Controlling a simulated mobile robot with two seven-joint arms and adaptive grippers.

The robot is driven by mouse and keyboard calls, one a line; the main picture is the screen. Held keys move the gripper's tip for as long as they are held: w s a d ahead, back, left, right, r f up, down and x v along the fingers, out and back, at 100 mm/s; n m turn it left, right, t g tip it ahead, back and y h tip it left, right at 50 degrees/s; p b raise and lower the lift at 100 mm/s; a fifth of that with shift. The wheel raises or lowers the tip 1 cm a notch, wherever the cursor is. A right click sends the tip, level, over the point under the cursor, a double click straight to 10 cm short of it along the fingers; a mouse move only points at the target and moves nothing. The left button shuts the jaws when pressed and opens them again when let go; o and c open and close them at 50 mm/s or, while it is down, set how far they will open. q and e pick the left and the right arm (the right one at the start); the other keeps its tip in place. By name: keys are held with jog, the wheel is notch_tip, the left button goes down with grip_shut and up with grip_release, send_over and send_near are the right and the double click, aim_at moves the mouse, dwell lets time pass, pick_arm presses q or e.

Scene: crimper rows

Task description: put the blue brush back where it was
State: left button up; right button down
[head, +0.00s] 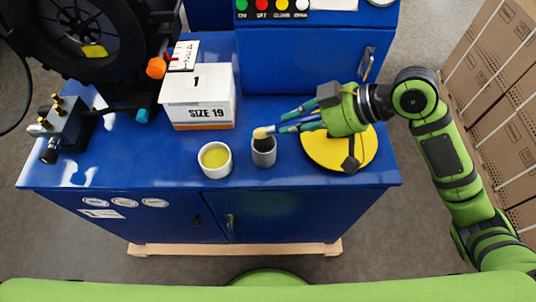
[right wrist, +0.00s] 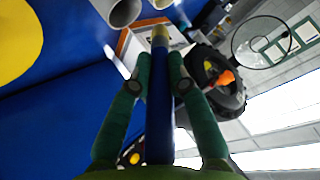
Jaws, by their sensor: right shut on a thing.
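My right gripper (head: 288,121) is shut on the blue brush (right wrist: 160,110), holding it by its blue handle between the two fingers. In the head view the pale tip of the brush (head: 262,132) points left and appears at the rim of a grey cup (head: 264,158). I cannot tell whether the tip is above the cup or touching it. The brush lies tilted, nearly level. A white cup with yellow contents (head: 215,172) stands just left of the grey cup. The grey cup also shows at the top of the right wrist view (right wrist: 122,12). My left gripper is not in view.
A yellow disc (head: 334,156) lies on the blue bench (head: 300,178) under my right gripper. A white box marked SIZE 19 (head: 200,113) stands behind the cups. A black machine (head: 100,40) and a metal fitting (head: 62,128) are at left. The front bench strip is clear.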

aim_at(264, 132)
jog(key=a+n+g+h, duration=0.3)
jog(key=a+h, duration=0.2)
jog(key=a, duration=0.4)
jog(key=w+d+r+h, duration=0.1)
jog(key=w+d+h, duration=0.2)
jog(key=h, duration=0.2)
jog(key=shift+n, duration=0.3)
jog(key=f, duration=0.3)
jog(key=f+p, duration=0.1)
jog(key=f, duration=0.2)
jog(key=f+p, duration=0.1)
jog(key=f, duration=0.1)
jog(key=shift+w+f, duration=0.25)
jog(key=shift+f, duration=0.55)
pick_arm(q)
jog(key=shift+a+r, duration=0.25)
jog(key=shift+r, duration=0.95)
